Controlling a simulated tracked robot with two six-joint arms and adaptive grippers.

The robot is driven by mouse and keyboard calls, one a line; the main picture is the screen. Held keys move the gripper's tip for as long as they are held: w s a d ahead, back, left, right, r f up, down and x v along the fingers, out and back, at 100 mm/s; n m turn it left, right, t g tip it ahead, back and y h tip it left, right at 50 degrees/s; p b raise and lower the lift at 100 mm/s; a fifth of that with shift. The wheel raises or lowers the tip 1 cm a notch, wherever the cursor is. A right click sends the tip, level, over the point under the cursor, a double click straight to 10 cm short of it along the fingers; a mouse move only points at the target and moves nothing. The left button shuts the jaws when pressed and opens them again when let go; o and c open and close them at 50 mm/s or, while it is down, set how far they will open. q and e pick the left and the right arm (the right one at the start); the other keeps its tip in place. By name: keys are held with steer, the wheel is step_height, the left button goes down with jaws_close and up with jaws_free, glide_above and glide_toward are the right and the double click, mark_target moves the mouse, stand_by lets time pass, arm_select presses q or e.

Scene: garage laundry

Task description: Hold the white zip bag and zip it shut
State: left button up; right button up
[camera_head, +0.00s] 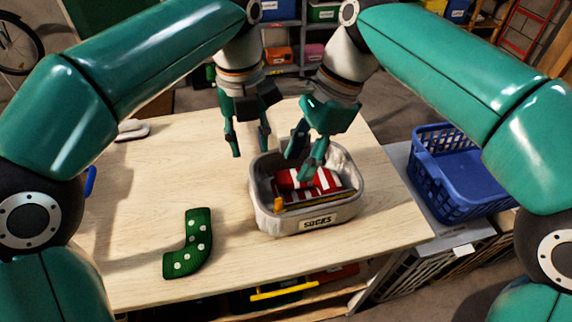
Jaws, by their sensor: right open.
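I see no bag that is clearly a white zip bag, and no zip can be made out. A pale open-topped bin (262,218) labelled "SOCKS" stands on the wooden table. Red and white striped socks (318,181) lie in it, with a yellow strip near its front. My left gripper (250,148) is open and empty, just behind the bin's back left side. My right gripper (298,162) is open above the striped socks, its fingertips at the bin's opening. I cannot tell whether they touch the socks.
A green sock with white dots (188,243) lies on the table (125,215) left of the bin. A small white object (132,130) is at the left back. A blue basket (462,180) stands right of the table. The table's left part is mostly clear.

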mark_target(256, 196)
arm_select(q)
step_height(256, 196, down, 17)
steer(key=shift+r, duration=0.15)
stand_by(0.5)
jaws_close()
arm_select(e)
steer(key=shift+a, duration=0.1)
steer(key=shift+c, duration=0.4)
